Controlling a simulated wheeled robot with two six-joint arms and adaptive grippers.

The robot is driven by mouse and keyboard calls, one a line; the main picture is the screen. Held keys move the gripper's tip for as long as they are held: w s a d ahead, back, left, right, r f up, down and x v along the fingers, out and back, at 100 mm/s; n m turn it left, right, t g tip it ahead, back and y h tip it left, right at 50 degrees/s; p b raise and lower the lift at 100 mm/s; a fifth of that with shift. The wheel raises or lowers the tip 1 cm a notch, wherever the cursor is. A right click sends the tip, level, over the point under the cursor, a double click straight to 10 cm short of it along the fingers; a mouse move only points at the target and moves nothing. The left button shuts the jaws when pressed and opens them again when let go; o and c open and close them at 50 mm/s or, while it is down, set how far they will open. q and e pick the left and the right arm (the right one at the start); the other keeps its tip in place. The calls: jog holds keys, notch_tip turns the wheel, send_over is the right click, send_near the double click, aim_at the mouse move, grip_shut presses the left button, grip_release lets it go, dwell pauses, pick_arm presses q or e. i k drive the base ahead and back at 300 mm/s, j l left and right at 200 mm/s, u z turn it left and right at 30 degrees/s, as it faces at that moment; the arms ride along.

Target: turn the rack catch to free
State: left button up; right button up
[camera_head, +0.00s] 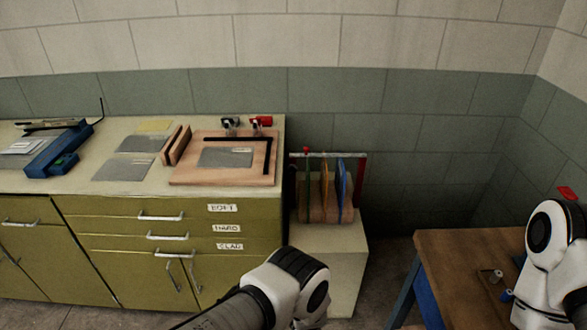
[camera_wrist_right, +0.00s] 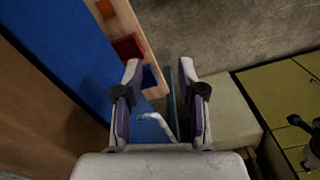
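The rack (camera_head: 325,213) stands on a pale block beside the cabinet in the head view. It holds several upright coloured sheets, green, orange and blue, under a pale top bar (camera_head: 328,155). A small red piece shows at the bar's left end, and a red upright (camera_head: 360,180) stands at its right. I cannot tell which part is the catch or how it is turned. My right gripper (camera_wrist_right: 160,72) is open and empty in the wrist view, its fingers apart over the floor, away from the rack. My left arm ends low in the head view, in front of the block; its fingers are hidden.
The pale block (camera_head: 342,268) borders the green drawer cabinet (camera_head: 150,265). A wooden board with a grey sheet (camera_head: 225,157) lies on the worktop. A wooden table (camera_head: 450,270) stands at right. A pale hooked piece (camera_wrist_right: 158,124) shows between my right fingers.

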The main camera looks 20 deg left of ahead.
aim_at(292, 168)
jog(key=i+j, duration=0.15)
jog(key=i, duration=0.3)
jog(key=i+j, duration=0.2)
jog(key=i, duration=0.25)
jog(key=i+j, duration=0.15)
jog(key=i, duration=0.25)
